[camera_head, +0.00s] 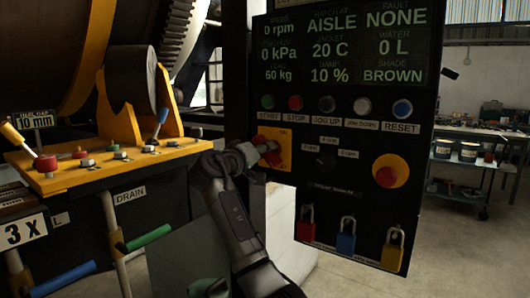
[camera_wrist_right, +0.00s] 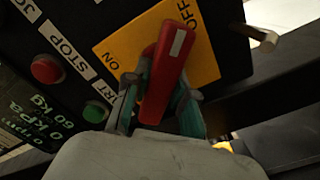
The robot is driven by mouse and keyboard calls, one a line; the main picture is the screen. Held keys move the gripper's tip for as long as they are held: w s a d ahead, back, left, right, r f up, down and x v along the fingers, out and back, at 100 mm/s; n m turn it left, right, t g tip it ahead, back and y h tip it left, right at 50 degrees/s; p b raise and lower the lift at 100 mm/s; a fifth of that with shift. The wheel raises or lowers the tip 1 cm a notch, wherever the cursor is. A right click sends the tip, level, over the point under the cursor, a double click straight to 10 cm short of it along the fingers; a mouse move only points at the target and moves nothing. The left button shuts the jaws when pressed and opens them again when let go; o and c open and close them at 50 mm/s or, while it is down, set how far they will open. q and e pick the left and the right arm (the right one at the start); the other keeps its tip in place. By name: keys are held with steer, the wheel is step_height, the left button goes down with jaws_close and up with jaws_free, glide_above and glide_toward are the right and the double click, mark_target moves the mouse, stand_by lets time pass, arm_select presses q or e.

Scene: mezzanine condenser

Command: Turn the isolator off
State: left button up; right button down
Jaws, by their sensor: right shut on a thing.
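The isolator is a red handle (camera_wrist_right: 168,70) with a white mark, on a yellow plate (camera_wrist_right: 117,38) lettered ON and OFF. In the right wrist view its marked end lies beside the OFF lettering, with ON to its left; I cannot tell whether it is fully at OFF. In the head view the yellow plate (camera_head: 285,137) sits on the left of the black control panel. My right gripper (camera_head: 262,152) reaches it from the lower left and covers part of the handle. In the wrist view its fingers (camera_wrist_right: 160,100) are closed around the handle. My left gripper is not in view.
The panel carries a row of buttons (camera_head: 295,103), a red emergency stop (camera_head: 390,171) and red (camera_head: 306,224), blue (camera_head: 346,238) and yellow (camera_head: 392,249) padlocks. A yellow bench with levers (camera_head: 95,172) stands left. A worktable (camera_head: 465,157) stands far right, with open floor before it.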

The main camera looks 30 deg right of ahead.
steer(key=c, duration=1.1)
jaws_free()
steer(key=shift+f, duration=0.2)
steer(key=shift+o, duration=0.7)
steer(key=shift+r, duration=0.1)
steer(key=shift+a, duration=0.1)
steer(key=v, duration=1.2)
steer(key=shift+w, duration=0.1)
